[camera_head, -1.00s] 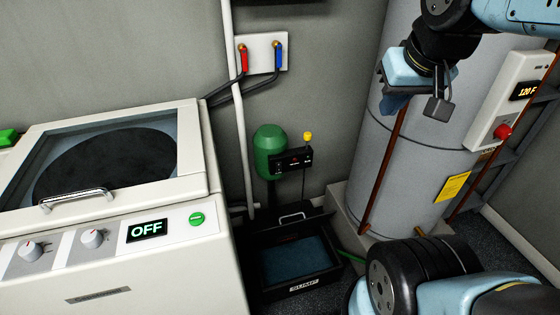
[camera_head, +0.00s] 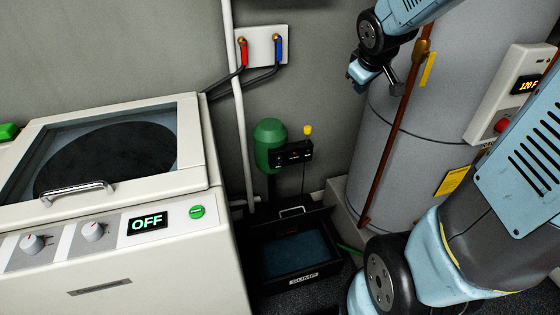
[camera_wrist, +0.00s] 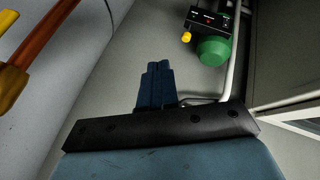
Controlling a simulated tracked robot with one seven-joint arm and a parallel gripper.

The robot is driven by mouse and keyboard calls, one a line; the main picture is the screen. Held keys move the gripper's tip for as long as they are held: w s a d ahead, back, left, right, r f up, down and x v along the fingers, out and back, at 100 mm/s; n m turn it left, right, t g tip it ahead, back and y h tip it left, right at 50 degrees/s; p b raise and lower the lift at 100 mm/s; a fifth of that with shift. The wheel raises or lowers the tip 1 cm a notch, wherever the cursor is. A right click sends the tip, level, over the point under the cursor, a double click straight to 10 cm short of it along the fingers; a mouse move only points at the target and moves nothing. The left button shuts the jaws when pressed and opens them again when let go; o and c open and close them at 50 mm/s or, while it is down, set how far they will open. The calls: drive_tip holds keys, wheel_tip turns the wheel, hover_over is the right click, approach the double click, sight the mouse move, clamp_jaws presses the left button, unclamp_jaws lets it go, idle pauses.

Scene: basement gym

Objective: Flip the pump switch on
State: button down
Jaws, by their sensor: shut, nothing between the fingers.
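The green pump (camera_head: 268,145) stands against the back wall behind the sump box, with a black control box (camera_head: 293,153) on its front. A yellow knob (camera_head: 308,130) sticks up from the control box; the switch's setting is too small to read. In the wrist view, the green pump (camera_wrist: 214,50), black box (camera_wrist: 210,20) with a small red mark, and yellow knob (camera_wrist: 186,37) show at the top right, beyond my fingertips. My gripper (camera_head: 355,82) is shut and empty, in the air above and right of the pump, apart from it. Its closed fingers (camera_wrist: 158,68) show in the wrist view.
The sump box (camera_head: 302,273) sits on the floor below the pump. A washer (camera_head: 150,230) reading OFF stands at left. Red and blue valves (camera_head: 261,50) are on the wall. The water heater (camera_head: 385,170) and its copper pipe (camera_head: 398,135) stand close right of my gripper.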

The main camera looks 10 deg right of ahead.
sight(279, 161)
drive_tip(key=w+a+f+n+y, duration=0.1)
drive_tip(key=w+a+f+n, duration=0.15)
drive_tip(key=w+f, duration=0.45)
drive_tip(key=w+a+f+n+y, duration=0.15)
drive_tip(key=w+f+n, duration=0.25)
drive_tip(key=f, duration=0.5)
drive_tip(key=a+f+n+g+y, duration=0.1)
drive_tip(key=a+f+n+y, duration=0.1)
drive_tip(key=f, duration=0.6)
drive_tip(key=a+f+n+g+y, duration=0.1)
drive_tip(key=a+f+n, duration=0.3)
drive_tip(key=f, duration=0.5)
drive_tip(key=shift+s+a+f+y, duration=0.35)
drive_tip(key=shift+a+y, duration=0.4)
drive_tip(key=shift+a, duration=0.4)
drive_tip(key=shift+n, duration=0.25)
drive_tip(key=shift+w+a+f, duration=0.85)
drive_tip(key=shift+w+f, duration=0.4)
drive_tip(key=shift+f, duration=0.15)
drive_tip(key=shift+w+a+f, duration=0.9)
drive_tip(key=shift+w+f, duration=0.35)
drive_tip(key=shift+f, duration=0.2)
drive_tip(key=shift+w+a+f, duration=0.85)
drive_tip(key=shift+w+f, duration=0.4)
drive_tip(key=shift+f, duration=0.15)
